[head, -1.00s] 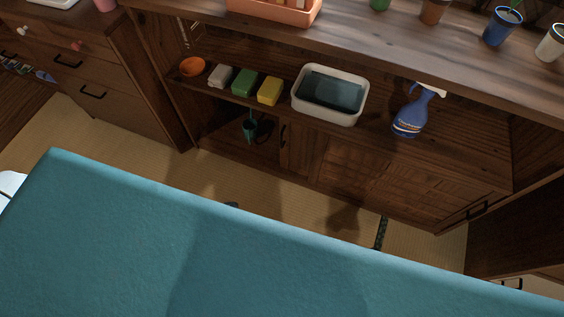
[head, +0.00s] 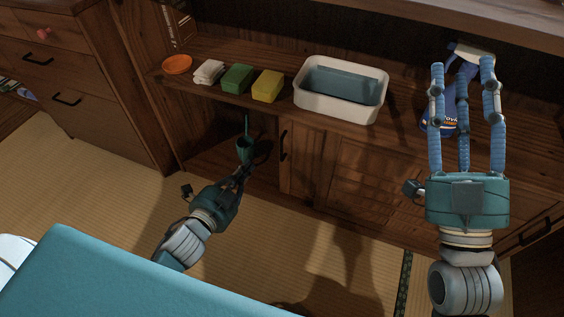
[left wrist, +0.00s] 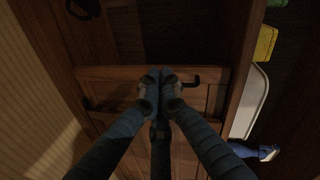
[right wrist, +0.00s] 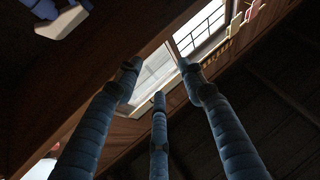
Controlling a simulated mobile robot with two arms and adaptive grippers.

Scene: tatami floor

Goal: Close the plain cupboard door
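The cupboard door (head: 304,165) with a black bar handle (head: 284,145) stands right of an open, dark compartment. My left gripper (head: 243,174) is low in front of the opening, left of the handle. Its fingertips (left wrist: 161,77) are together and overlap the door's edge beside the handle; contact is unclear. My right gripper (head: 463,68) has its fingers spread and empty, in front of the spray bottle. Its fingertips (right wrist: 160,75) also look apart in the right wrist view.
An orange bowl (head: 176,64), white cloth (head: 208,72), green sponge (head: 237,78), yellow sponge (head: 267,87), white basin (head: 340,110) and blue spray bottle (head: 440,117) are on the shelf. Tatami floor (head: 110,190) is free in front.

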